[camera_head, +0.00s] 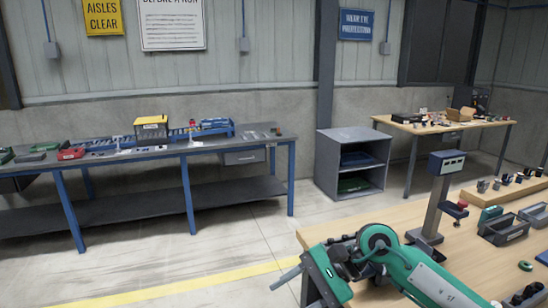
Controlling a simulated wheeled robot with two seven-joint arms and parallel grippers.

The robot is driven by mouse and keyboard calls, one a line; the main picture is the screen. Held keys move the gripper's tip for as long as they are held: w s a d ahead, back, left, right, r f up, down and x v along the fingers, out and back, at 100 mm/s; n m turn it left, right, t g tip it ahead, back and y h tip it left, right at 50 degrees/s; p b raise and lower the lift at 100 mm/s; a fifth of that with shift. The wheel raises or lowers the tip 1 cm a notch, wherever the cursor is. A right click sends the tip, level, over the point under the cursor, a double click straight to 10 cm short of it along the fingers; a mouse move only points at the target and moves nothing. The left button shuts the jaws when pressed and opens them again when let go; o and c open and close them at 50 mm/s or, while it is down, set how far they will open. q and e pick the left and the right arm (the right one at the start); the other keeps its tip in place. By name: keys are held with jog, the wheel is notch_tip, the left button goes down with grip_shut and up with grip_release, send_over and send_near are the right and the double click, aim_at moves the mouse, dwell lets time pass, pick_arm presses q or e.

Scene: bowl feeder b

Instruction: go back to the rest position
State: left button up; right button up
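A green and black arm, apparently my right one, comes in from the lower right over the near wooden table. At its left end a grey finger-like part, apparently my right gripper (287,278), points left past the table's corner. Only one slim grey shape shows there, so I cannot tell whether it is open or shut. I see nothing held at it. My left gripper and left arm are not in view.
The wooden table (455,262) at the right bears a post with a display (446,163), grey bins (505,229) and a green ring (525,266). A long workbench (100,160), a grey cabinet (325,160) and another table (440,127) stand behind. Floor (235,240) at centre-left is clear.

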jog(key=s+a+r+m+t+y, duration=0.2)
jog(key=a+r+m+t+y, duration=0.25)
jog(key=r+m+y, duration=0.6)
jog(key=w+d+f+m+t+h, duration=0.35)
jog(key=d+m+t+h, duration=0.4)
jog(key=m, duration=0.75)
jog(key=w+d+f+m+t+h, duration=0.2)
jog(key=d+f+m+t+h, duration=0.25)
jog(key=m+t, duration=0.85)
jog(key=s+d+f+m+g+h, duration=0.3)
jog(key=d+f+m+g+h, duration=0.4)
jog(key=f+m, duration=0.5)
jog(key=s+d+f+m+g+h, duration=0.1)
jog(key=s+d+f+m+g, duration=0.2)
jog(key=s+f+m+g, duration=0.55)
jog(key=s+d+f+m+g+h, duration=0.1)
jog(key=s+d+f+m+g, duration=0.2)
jog(key=s+f, duration=0.9)
jog(key=s+a+f+g, duration=0.1)
jog(key=s+f, duration=0.1)
jog(key=f, duration=1.2)
jog(key=s+f+g, duration=0.1)
jog(key=s+f, duration=0.1)
jog(key=f, duration=1.2)
jog(key=s+d+f+g, duration=0.1)
jog(key=s+d+f, duration=0.2)
jog(key=s+f, duration=1.6)
jog(key=shift+s+d+f, duration=0.2)
jog(key=shift+s+f, duration=0.05)
jog(key=shift+f, duration=0.25)
